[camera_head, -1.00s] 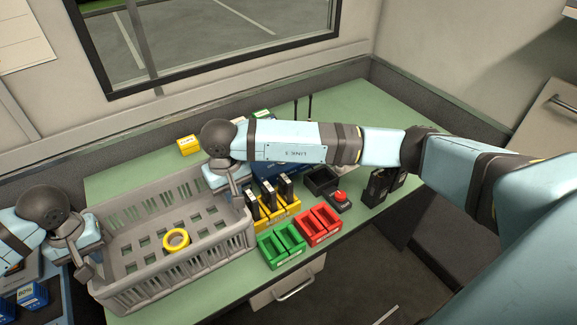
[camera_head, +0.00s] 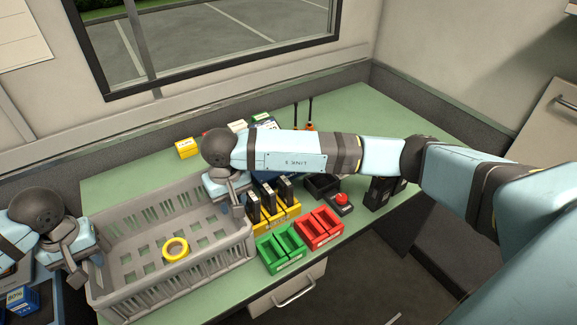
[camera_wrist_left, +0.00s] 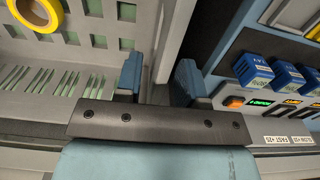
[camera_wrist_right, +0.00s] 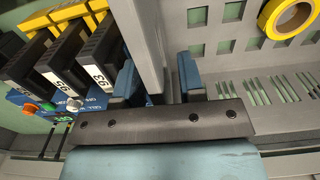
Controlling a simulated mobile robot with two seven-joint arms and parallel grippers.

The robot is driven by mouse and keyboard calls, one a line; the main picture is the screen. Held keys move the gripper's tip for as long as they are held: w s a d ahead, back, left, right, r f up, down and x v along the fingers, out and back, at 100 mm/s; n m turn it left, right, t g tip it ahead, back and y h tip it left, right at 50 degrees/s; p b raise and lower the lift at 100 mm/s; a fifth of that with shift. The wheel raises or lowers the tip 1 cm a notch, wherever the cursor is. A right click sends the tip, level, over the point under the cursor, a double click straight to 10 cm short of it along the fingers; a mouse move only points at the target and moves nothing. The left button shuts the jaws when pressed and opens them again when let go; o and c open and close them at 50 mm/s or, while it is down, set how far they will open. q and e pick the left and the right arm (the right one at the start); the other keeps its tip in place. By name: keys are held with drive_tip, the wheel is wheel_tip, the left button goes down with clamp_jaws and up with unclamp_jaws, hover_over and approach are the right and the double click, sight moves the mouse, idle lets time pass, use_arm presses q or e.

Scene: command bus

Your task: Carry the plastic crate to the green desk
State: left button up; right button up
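The grey plastic crate (camera_head: 205,262) is over the left part of the green desk (camera_head: 230,305), with a yellow tape roll (camera_head: 175,249) inside. My left gripper (camera_head: 82,262) is at the crate's left end wall and my right gripper (camera_head: 230,190) at its right end wall. In the left wrist view, the left gripper's fingers (camera_wrist_left: 158,82) straddle the wall and appear closed on it. In the right wrist view, the right gripper's fingers (camera_wrist_right: 158,82) do the same. The crate's underside is hidden, so I cannot tell whether it touches the desk.
Close right of the crate stand a yellow rack with black devices (camera_head: 272,215), a green tray (camera_head: 281,248), a red tray (camera_head: 319,229) and a red button (camera_head: 341,198). A yellow box (camera_head: 186,148) is behind.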

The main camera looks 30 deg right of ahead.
use_arm(q)
wheel_tip(320, 180, up, 10)
drive_tip(key=shift+r, duration=0.2)
use_arm(e)
drive_tip(key=shift+r, duration=0.25)
wheel_tip(320, 180, up, 12)
drive_tip(key=shift+f, duration=0.2)
idle(0.4)
